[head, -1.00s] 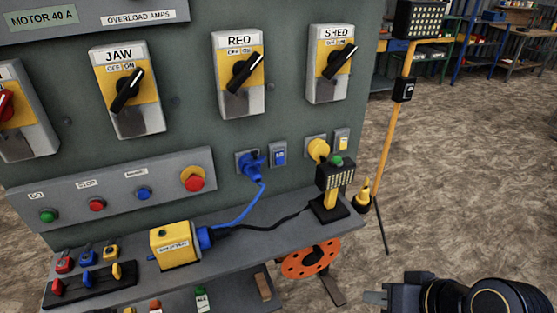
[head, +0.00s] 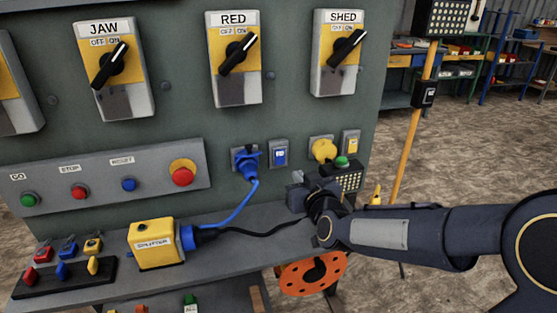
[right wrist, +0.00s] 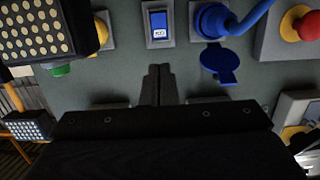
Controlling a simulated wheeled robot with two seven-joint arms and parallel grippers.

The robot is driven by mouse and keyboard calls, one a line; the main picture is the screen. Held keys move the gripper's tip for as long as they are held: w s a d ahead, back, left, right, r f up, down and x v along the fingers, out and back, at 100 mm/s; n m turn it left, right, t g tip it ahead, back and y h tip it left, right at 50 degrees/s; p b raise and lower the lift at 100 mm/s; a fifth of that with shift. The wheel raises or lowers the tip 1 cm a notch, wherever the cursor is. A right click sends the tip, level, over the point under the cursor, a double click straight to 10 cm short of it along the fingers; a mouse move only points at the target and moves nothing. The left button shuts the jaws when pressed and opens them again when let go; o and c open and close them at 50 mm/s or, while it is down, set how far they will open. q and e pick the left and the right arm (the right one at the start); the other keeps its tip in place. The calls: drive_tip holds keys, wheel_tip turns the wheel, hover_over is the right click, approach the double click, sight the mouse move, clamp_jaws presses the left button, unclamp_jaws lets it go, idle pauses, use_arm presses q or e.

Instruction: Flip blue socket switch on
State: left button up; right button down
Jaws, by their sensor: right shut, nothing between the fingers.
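The blue socket switch (head: 280,154) is a blue rocker in a grey plate on the panel, right of the blue socket (head: 245,159) with its blue plug and cable. In the right wrist view the blue switch (right wrist: 159,27) shows straight beyond my fingertips, with its rocker facing me. My right gripper (head: 297,193) is in front of the panel, below and slightly right of the switch, apart from it. In the right wrist view its fingers (right wrist: 159,78) are together and empty. Which way the rocker is tipped is too small to tell. My left gripper is not in view.
A small lamp (head: 348,181) stands close beside my right gripper, partly hidden by it. The yellow socket (head: 323,149) and yellow switch (head: 350,143) are right of the blue switch. A yellow splitter box (head: 154,244) with cables sits on the shelf. A red mushroom button (head: 182,175) is left.

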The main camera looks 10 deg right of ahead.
sight(281, 152)
drive_tip(key=shift+w, duration=0.1)
drive_tip(key=w, duration=0.4)
drive_tip(key=w+f, duration=0.1)
drive_tip(key=w, duration=0.4)
drive_tip(key=w+f, duration=0.1)
drive_tip(key=w, duration=0.3)
drive_tip(key=shift+w+a+f, duration=0.1)
drive_tip(key=shift+w+a, duration=0.1)
drive_tip(key=shift+w, duration=0.1)
drive_tip(key=shift+w+r+p, duration=0.15)
drive_tip(key=shift+r+p, duration=0.25)
drive_tip(key=shift+p, duration=0.3)
drive_tip(key=shift+f, duration=0.35)
